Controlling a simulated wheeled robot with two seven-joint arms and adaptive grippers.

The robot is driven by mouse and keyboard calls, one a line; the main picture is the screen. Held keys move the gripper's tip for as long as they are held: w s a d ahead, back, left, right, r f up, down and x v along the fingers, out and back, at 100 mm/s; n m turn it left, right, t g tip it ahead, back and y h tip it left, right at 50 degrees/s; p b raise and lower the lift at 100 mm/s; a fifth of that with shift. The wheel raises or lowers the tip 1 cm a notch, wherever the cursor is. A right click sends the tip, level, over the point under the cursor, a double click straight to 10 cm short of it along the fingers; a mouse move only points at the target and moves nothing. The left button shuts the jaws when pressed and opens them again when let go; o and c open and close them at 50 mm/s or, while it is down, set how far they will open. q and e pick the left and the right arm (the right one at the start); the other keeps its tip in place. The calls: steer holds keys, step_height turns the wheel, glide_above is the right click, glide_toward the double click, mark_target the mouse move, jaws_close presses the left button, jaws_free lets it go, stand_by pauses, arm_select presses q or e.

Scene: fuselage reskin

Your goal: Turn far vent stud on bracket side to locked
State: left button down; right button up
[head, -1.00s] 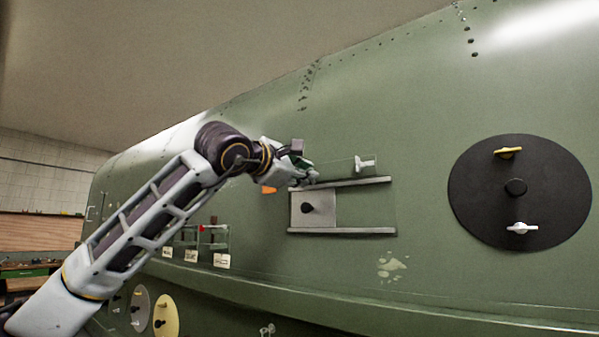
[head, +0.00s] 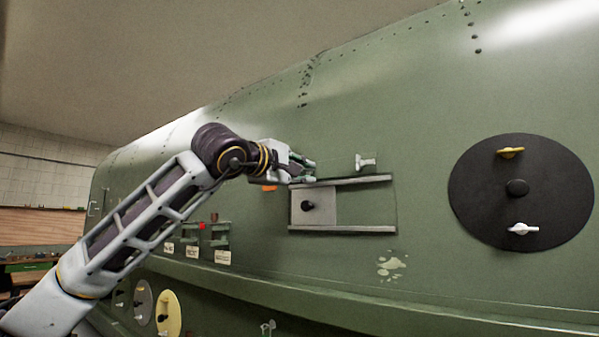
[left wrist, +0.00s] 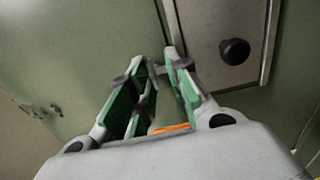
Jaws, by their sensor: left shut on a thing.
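The vent is a rectangular opening in the green fuselage skin, with a grey sliding plate (head: 320,207) carrying a black knob between two metal rails. My left gripper (head: 309,172) is at the upper left corner of the vent, just above the top rail. In the left wrist view its green-padded fingers (left wrist: 157,68) are shut on a small grey stud (left wrist: 156,69), mostly hidden by the fingers. In the head view this stud is hidden behind the gripper. A second pale wing stud (head: 366,162) stands free above the rail's right part. My right gripper is not in view.
A round black panel (head: 565,190) with yellow and white wing studs is at the right. Small labelled brackets (head: 222,238) sit lower left. The skin between vent and black panel is clear.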

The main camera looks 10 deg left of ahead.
arm_select(q)
steer(key=shift+w+d+f, duration=0.2)
steer(key=shift+d+f, duration=0.25)
steer(key=shift+f, duration=0.3)
steer(key=c, duration=1.3)
jaws_free()
steer(key=shift+s+a+r, duration=0.1)
steer(key=shift+s, duration=0.05)
steer(key=o, duration=0.3)
steer(key=shift+r, duration=0.15)
steer(key=shift+o, duration=0.2)
steer(key=shift+w, duration=0.2)
steer(key=shift+r, duration=0.1)
steer(key=v, duration=1.2)
